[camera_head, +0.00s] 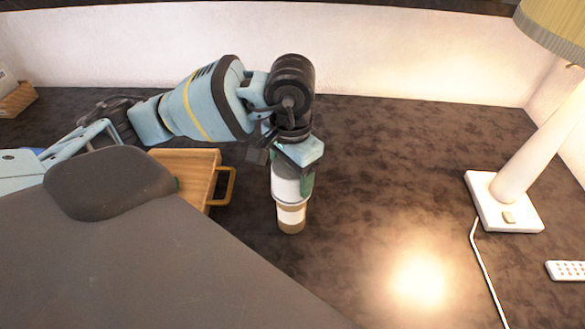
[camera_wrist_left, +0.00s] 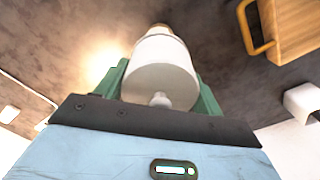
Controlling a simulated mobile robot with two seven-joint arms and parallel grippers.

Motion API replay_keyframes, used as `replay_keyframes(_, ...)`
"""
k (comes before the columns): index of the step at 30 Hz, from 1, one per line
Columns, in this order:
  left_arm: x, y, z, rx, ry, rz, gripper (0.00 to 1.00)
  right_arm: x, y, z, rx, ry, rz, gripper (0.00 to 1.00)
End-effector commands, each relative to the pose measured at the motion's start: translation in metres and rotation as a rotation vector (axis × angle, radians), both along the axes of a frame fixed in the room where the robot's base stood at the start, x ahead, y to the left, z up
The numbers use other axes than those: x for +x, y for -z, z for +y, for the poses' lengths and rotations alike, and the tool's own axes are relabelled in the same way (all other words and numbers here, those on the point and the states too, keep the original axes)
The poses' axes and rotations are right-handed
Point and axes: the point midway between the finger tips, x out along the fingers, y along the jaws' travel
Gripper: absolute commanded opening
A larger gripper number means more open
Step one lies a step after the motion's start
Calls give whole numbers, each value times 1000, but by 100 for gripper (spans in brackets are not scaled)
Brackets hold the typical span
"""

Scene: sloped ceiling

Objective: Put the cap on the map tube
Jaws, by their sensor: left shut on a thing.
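The map tube (camera_head: 291,220) is a short brown cylinder with a pale band, upright on the dark tabletop. The white cap (camera_head: 286,187) is at its top end, in line with it; I cannot tell whether it is fully seated. My left gripper (camera_head: 292,184) comes down from above, shut on the cap, with a green finger showing on its right side. In the left wrist view the cap (camera_wrist_left: 160,72) with its small knob sits between both green fingers, and the tube (camera_wrist_left: 158,29) shows beyond it, mostly hidden. My right gripper is not in view.
A wooden box (camera_head: 187,165) with a yellow handle (camera_head: 230,186) stands close left of the tube. A lit lamp (camera_head: 505,203) with a white cable (camera_head: 486,278) and a white remote (camera_head: 567,270) are at the right. The tabletop (camera_head: 400,170) between tube and lamp is clear.

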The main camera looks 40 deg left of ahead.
Motion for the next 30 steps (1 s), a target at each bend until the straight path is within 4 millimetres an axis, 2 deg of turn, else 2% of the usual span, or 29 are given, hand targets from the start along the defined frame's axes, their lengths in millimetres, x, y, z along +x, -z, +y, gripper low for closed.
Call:
replay_keyframes(3,0,-1,0,0,0,-2,47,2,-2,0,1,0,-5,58)
replay_keyframes(4,0,-1,0,0,0,-2,69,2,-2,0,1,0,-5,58)
replay_keyframes(9,0,-1,0,0,0,-1,91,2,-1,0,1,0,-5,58)
replay_keyframes(10,0,-1,0,0,0,-1,93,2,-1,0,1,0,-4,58)
replay_keyframes(15,0,-1,0,0,0,-1,93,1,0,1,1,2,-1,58)
replay_keyframes(17,0,-1,0,0,0,-1,100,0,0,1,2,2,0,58)
replay_keyframes(30,0,-8,0,-1,1,-3,100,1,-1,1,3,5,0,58)
